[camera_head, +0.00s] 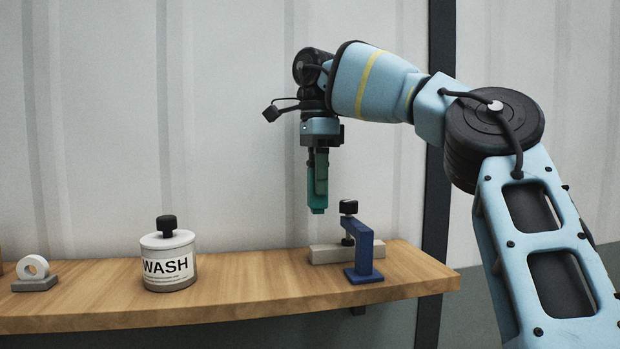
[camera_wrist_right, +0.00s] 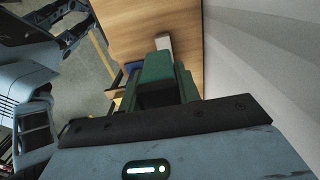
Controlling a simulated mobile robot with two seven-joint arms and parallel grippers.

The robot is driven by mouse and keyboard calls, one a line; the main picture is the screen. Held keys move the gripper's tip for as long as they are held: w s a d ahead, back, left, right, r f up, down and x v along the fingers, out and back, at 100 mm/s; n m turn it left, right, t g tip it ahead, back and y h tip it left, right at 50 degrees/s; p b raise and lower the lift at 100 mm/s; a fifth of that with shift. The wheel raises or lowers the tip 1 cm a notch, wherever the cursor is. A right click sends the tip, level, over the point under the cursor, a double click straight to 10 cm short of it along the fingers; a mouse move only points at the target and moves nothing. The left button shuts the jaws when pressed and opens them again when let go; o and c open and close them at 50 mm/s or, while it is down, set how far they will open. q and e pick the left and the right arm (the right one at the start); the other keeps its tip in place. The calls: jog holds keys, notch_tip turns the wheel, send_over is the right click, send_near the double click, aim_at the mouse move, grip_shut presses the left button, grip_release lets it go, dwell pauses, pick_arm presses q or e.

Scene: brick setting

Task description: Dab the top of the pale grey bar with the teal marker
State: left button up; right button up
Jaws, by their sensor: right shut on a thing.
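The teal marker (camera_head: 318,190) is held upright, tip down, in my right gripper (camera_head: 318,158), which is shut on it. It also shows in the right wrist view (camera_wrist_right: 157,68). The pale grey bar (camera_head: 326,254) lies on the wooden table, below the marker and apart from it. A blue clamp (camera_head: 363,250) with a black knob stands over the bar and hides part of it. My left gripper cannot be made out in either view.
The wooden table (camera_head: 240,283) runs along a pale ribbed wall. A white WASH pot (camera_head: 168,262) with a black knob stands left of the bar, with clear table between. A white ring (camera_head: 33,266) rests on a grey block (camera_head: 36,284) at the far left.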

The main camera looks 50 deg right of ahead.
aim_at(322, 212)
jog(key=shift+d+r, duration=0.15)
jog(key=shift+d, duration=0.45)
pick_arm(q)
jog(key=shift+a+r, duration=0.1)
pick_arm(e)
notch_tip(322, 212, down, 2)
jog(key=shift+f+b, duration=0.45)
jog(key=shift+f, duration=1.1)
pick_arm(q)
jog(key=shift+s+d+f, duration=0.25)
jog(key=shift+s+f, duration=0.4)
jog(key=shift+f, duration=0.15)
pick_arm(e)
jog(key=shift+f, duration=0.5)
pick_arm(q)
jog(key=shift+f, duration=0.15)
pick_arm(e)
jog(key=shift+f, duration=0.55)
jog(key=shift+r, duration=0.1)
pick_arm(q)
jog(key=shift+w+a+r+p, duration=0.1)
jog(key=shift+w+r+p, duration=0.15)
jog(key=shift+w+r, duration=0.3)
jog(key=shift+w+r+p, duration=0.25)
jog(key=shift+w+r, duration=0.1)
jog(key=shift+r, duration=0.3)
pick_arm(e)
jog(key=shift+r, duration=3.45)
